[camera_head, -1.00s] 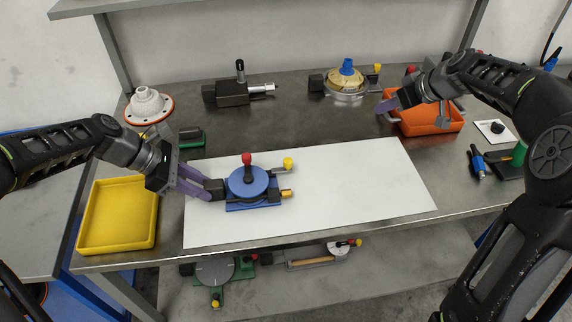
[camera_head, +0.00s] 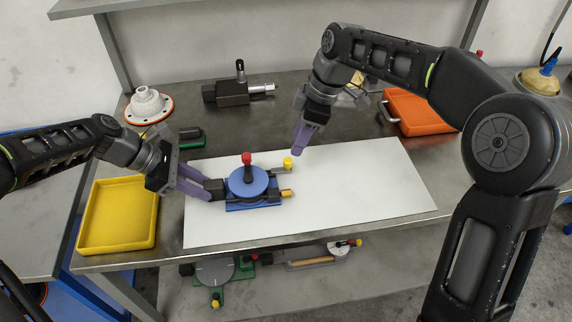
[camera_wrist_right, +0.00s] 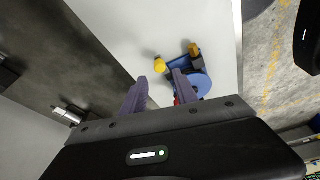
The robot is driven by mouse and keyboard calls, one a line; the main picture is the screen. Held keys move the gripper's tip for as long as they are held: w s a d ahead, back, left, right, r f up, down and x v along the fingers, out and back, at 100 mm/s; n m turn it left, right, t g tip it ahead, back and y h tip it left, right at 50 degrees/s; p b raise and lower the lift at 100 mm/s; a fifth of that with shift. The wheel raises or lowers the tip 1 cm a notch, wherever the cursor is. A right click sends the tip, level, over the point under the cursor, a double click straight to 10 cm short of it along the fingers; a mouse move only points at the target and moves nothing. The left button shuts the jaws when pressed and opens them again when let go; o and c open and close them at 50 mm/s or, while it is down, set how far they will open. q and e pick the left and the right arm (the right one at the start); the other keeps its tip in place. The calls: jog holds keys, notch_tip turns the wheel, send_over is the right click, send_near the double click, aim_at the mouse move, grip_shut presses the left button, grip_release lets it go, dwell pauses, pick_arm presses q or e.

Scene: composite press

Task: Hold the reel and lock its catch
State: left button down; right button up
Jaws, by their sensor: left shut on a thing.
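The reel (camera_head: 246,183) is a blue disc with a red-topped black handle on a blue base, lying on the white mat. A dark arm with a yellow knob (camera_head: 288,162), which looks like its catch, sticks out at its right; a brass-coloured end (camera_head: 287,193) sits below. My left gripper (camera_head: 212,188) is shut on the black block at the reel's left side. My right gripper (camera_head: 300,140) is above the mat, just up and right of the yellow knob, apart from it. In the right wrist view its fingers (camera_wrist_right: 160,90) are spread and empty, with the knob (camera_wrist_right: 159,64) beyond them.
A yellow tray (camera_head: 82,236) stands at left and an orange bin (camera_head: 425,115) at back right. A black device (camera_head: 232,94) and a white flanged part (camera_head: 148,104) stand at the back. The right of the white mat (camera_head: 375,190) is clear.

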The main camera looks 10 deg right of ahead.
aim_at(289, 160)
jog(key=shift+x, duration=3.5)
grip_shut()
